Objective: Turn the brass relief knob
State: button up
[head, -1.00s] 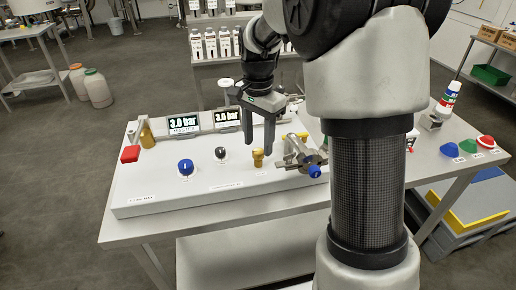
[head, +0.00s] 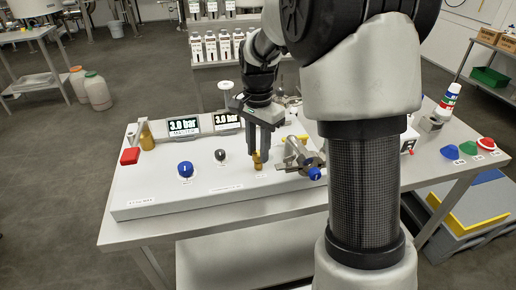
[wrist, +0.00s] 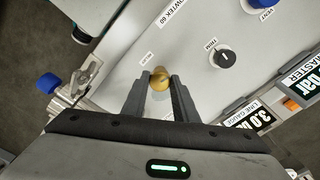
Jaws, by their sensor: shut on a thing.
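The brass knob (head: 257,159) stands on the right part of the white panel, and it also shows in the wrist view (wrist: 159,79). My gripper (head: 262,153) points down at it from above. In the wrist view my gripper (wrist: 160,84) has its two fingers on either side of the brass knob, shut on it. A small label (wrist: 146,58) lies beside the knob. Two gauge displays (head: 184,125) at the back of the panel read 3.0 bar.
A black trim knob (head: 221,155) and a blue knob (head: 185,169) stand left of the brass knob. A metal valve fitting with a blue end (head: 314,173) is close on the right.

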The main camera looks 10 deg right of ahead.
aim_at(258, 154)
jog(key=shift+n, duration=0.3)
jog(key=n+p, duration=0.2)
jog(key=n, duration=0.2)
jog(key=shift+r+n, duration=0.1)
jog(key=shift+n, duration=0.2)
jog(key=shift+n+p, duration=0.5)
jog(key=shift+n, duration=1.7)
jog(key=o, duration=1.1)
jog(key=shift+c, duration=0.2)
notch_tip(258, 154, up, 17)
jog(key=p, duration=0.1)
jog(key=shift+r+p, duration=0.15)
jog(key=shift+p, duration=0.25)
jog(key=shift+r, duration=0.1)
